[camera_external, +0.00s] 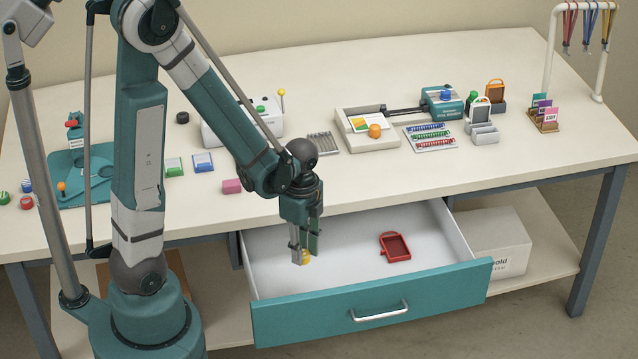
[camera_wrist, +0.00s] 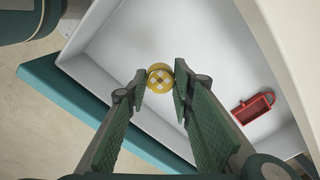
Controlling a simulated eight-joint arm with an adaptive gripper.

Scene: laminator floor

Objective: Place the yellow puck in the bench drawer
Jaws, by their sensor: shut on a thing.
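The yellow puck (camera_external: 306,259) is between the fingertips of my gripper (camera_external: 303,252), which points down into the open bench drawer (camera_external: 350,312). In the wrist view the yellow puck (camera_wrist: 160,77) has a pale pattern on its face and sits at the tips of my gripper (camera_wrist: 161,82), which is shut on it. The drawer has a teal front, a silver handle and a white inside, and is pulled out under the bench. The puck is over the left part of the drawer floor; I cannot tell whether it touches the floor.
A red tray-like holder (camera_external: 396,247) lies in the drawer's right part; it also shows in the wrist view (camera_wrist: 253,107). The rest of the drawer floor is clear. A white box (camera_external: 492,243) stands on the shelf right of the drawer. The bench top (camera_external: 380,178) overhangs behind.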

